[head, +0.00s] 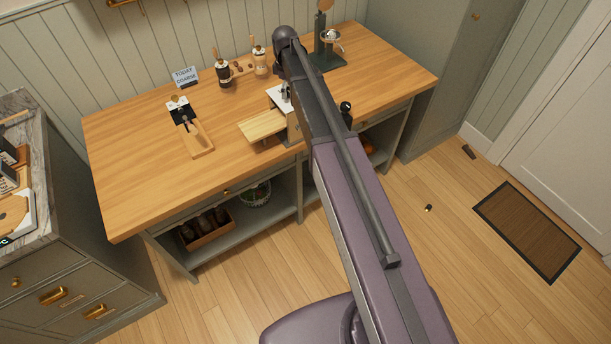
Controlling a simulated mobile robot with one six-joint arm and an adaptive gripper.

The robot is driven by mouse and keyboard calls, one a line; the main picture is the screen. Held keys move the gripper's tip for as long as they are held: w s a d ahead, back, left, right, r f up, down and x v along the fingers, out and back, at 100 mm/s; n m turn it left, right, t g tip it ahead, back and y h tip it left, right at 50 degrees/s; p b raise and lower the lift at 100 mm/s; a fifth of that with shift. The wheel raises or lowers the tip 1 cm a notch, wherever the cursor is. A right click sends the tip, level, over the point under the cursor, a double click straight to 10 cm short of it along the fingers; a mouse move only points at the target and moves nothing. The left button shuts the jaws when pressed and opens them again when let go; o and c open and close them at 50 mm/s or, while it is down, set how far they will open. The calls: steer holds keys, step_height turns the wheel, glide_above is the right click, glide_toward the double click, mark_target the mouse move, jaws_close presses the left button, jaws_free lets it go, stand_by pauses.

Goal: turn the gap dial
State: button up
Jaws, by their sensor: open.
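A machine with a pale wooden tray (262,125) and a light metal housing (293,128) stands near the front edge of the wooden worktop. My arm covers its right part. A small dark fitting (285,92) shows on top of the housing; I cannot tell whether it is the gap dial. A black knob (346,107) shows just right of my arm, perhaps part of the same machine. A small sign (185,76) reading "TODAY COARSE" stands at the back of the worktop. My gripper cannot be made out; my arm reaches over the worktop and hides what is behind it.
Two jars or hand mills (223,74) and a dark green stand (326,55) are at the back. The worktop's left side (130,165) is clear. A marble-topped drawer unit (40,180) stands left.

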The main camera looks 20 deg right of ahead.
mark_target(288, 90)
steer(key=shift+n, duration=0.4)
step_height(288, 90, up, 14)
steer(key=p, duration=1.4)
steer(key=s+f+m+b, duration=0.5)
steer(key=s+f+b, duration=0.6)
steer(key=f+b, duration=0.5)
steer(key=s+f+m+b, duration=0.5)
steer(key=s+f+b, duration=0.7)
steer(key=f+b, duration=0.5)
steer(key=shift+f, duration=0.2)
stand_by(0.6)
steer(key=s+r+m+p, duration=0.3)
steer(key=s+r+p, duration=0.3)
steer(key=r+p, duration=0.4)
steer(key=shift+s+r, duration=0.15)
steer(key=shift+r, duration=0.1)
steer(key=shift+d, duration=0.1)
